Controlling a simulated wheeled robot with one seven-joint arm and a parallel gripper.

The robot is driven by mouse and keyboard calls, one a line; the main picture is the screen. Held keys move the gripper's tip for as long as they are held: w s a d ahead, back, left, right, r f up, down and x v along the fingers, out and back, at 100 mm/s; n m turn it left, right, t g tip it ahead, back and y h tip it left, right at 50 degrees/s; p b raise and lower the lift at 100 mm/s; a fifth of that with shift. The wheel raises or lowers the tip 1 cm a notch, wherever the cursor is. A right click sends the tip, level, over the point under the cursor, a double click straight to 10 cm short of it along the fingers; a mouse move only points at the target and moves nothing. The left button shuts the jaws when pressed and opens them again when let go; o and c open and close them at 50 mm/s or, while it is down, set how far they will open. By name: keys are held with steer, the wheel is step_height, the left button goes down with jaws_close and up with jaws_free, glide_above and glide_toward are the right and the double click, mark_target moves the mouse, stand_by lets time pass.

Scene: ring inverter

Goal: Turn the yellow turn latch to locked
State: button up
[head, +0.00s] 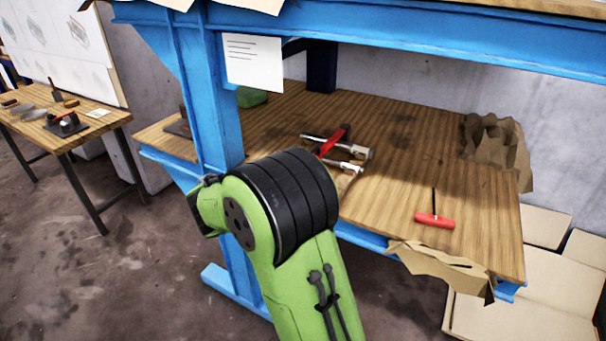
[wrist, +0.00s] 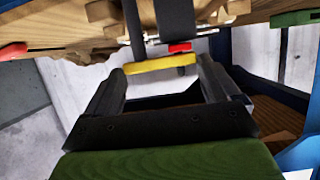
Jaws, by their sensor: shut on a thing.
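The yellow turn latch (wrist: 160,63) shows in the wrist view as a yellow bar lying nearly level, its right end slightly higher. A dark upright post stands just behind its left part. My gripper (wrist: 162,70) has one dark finger at each end of the bar and is shut on it. The fingertips partly hide the bar's ends. In the head view my green arm shows, but my gripper and the latch are hidden. I see no mark telling locked from unlocked.
A small red piece (wrist: 180,47) is just above the bar. In the head view, a red-handled clamp (head: 331,145) and a red T-handle tool (head: 434,220) lie on the wooden shelf (head: 395,190). A blue post (head: 212,110) stands beside my arm.

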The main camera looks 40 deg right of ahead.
steer(key=o, duration=0.8)
steer(key=shift+f, duration=0.2)
steer(key=p+v, duration=0.3)
steer(key=v, duration=1.2)
steer(key=shift+a+r, duration=0.2)
steer(key=shift+a, duration=0.15)
steer(key=shift+s, duration=0.1)
steer(key=s+a+f+n+t+y+p, duration=0.1)
steer(key=s+a+n+y, duration=0.55)
steer(key=s, duration=0.25)
steer(key=s+a+f+n+y, duration=0.1)
steer(key=s+a+n+y, duration=0.45)
steer(key=s+n, duration=0.3)
steer(key=shift+m+y, duration=0.4)
steer(key=r+p, duration=0.6)
steer(key=p, duration=0.1)
steer(key=r+p, duration=0.7)
steer(key=shift+d+r, duration=0.2)
steer(key=shift+r, duration=0.05)
